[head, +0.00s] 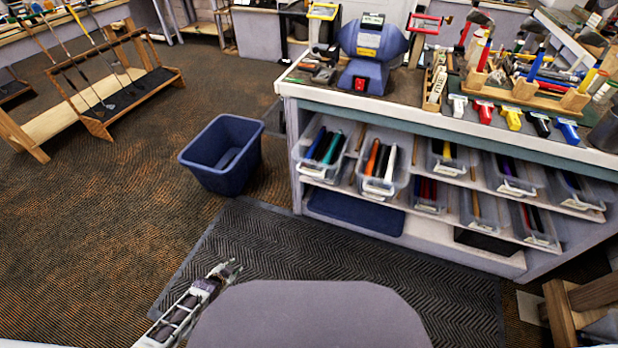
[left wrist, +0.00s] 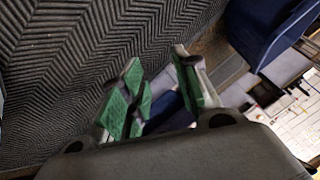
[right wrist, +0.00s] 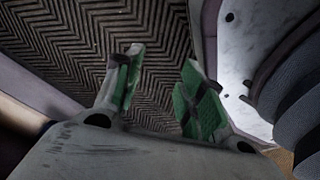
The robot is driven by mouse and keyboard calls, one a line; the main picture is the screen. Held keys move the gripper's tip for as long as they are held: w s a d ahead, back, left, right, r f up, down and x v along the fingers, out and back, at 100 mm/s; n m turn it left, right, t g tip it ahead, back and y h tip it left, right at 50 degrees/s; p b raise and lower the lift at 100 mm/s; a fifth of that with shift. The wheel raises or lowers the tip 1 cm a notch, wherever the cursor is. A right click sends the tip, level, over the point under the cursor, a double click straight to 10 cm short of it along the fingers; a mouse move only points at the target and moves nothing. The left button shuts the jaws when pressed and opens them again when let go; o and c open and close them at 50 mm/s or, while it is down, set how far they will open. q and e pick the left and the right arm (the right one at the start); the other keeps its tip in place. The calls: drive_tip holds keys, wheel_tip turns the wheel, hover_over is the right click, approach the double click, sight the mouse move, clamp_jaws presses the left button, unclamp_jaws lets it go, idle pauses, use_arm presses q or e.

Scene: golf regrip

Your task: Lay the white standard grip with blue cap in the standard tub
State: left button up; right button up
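Clear tubs of grips stand on the bench shelves in the head view. One tub (head: 402,185) holds a white grip (head: 390,162) next to orange and dark ones. I cannot make out a blue cap on it or tell which tub is the standard one. My left gripper (head: 232,270) is low over the dark mat, well left of and apart from the tubs. In the left wrist view its green-padded fingers (left wrist: 160,72) stand apart, with no grip seen between them. My right gripper (right wrist: 162,65) is open and empty in the right wrist view and out of the head view.
A blue bin (head: 222,155) stands on the carpet left of the bench. The bench top (head: 440,110) carries a blue grinder (head: 372,55) and several clamps. A wooden club rack (head: 125,90) is at the far left. The ribbed mat (head: 290,240) before the bench is clear.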

use_arm(q)
drive_tip(key=w+d+r+m+t+h+b, duration=0.2)
drive_tip(key=w+d+r+m, duration=0.2)
drive_tip(key=w+r, duration=0.45)
drive_tip(key=w+d+r+m+t+h+b, duration=0.2)
drive_tip(key=w+d+r+m+b, duration=0.15)
drive_tip(key=w+r, duration=0.45)
drive_tip(key=s+d+r+m+h+b, duration=0.1)
drive_tip(key=d+r+m+h+b, duration=0.1)
drive_tip(key=d+r, duration=0.5)
drive_tip(key=s+d+r+m+h+b, duration=0.2)
drive_tip(key=d+r+m, duration=0.5)
drive_tip(key=r, duration=0.5)
drive_tip(key=shift+s+d+r+h+b, duration=0.15)
drive_tip(key=shift+s+h+b, duration=0.25)
drive_tip(key=shift+h, duration=0.6)
use_arm(e)
drive_tip(key=w+a+r, duration=0.4)
drive_tip(key=r, duration=0.5)
drive_tip(key=w+a+r+y, duration=0.1)
drive_tip(key=w+a+r, duration=0.3)
drive_tip(key=r, duration=0.5)
drive_tip(key=shift+r, duration=0.3)
use_arm(q)
drive_tip(key=shift+w+d+m, duration=0.1)
drive_tip(key=shift+w+m, duration=0.1)
drive_tip(key=shift+m, duration=0.05)
use_arm(e)
drive_tip(key=shift+w, duration=0.1)
